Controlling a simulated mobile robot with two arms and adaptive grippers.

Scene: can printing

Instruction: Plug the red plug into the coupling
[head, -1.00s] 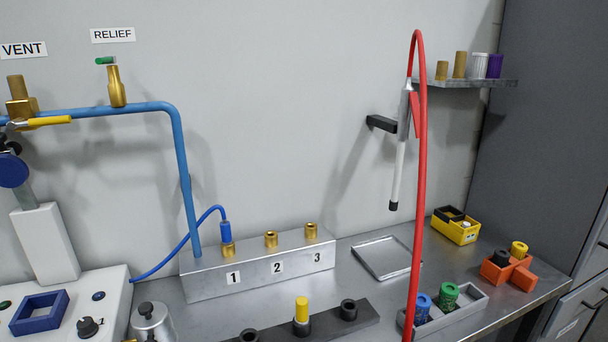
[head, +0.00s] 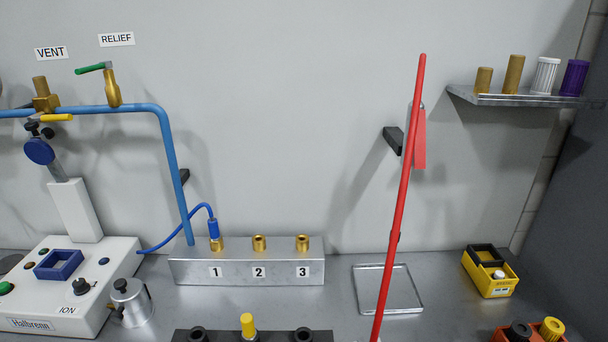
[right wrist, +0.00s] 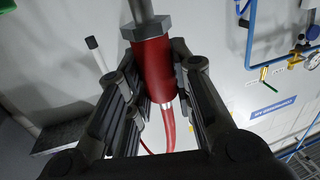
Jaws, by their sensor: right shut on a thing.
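In the right wrist view my right gripper (right wrist: 158,78) is shut on the red plug (right wrist: 152,66), a red cylinder. A grey hex collar and metal stem point to the top of that view, and a red hose (right wrist: 168,128) leaves the other end. In the head view neither gripper shows. The red hose (head: 403,190) runs up the picture as a nearly straight line. Brass couplings 2 (head: 259,243) and 3 (head: 302,243) stand open on the metal manifold block (head: 240,270). A blue plug (head: 213,229) sits on coupling 1 (head: 216,245).
A blue pipe (head: 173,170) stands left of the manifold. A shallow metal tray (head: 417,308) lies right of it. A dark rack (head: 290,335) is in front, holding a yellow-topped piece (head: 248,324). A black wall bracket (head: 393,140) and a shelf (head: 515,98) are at right.

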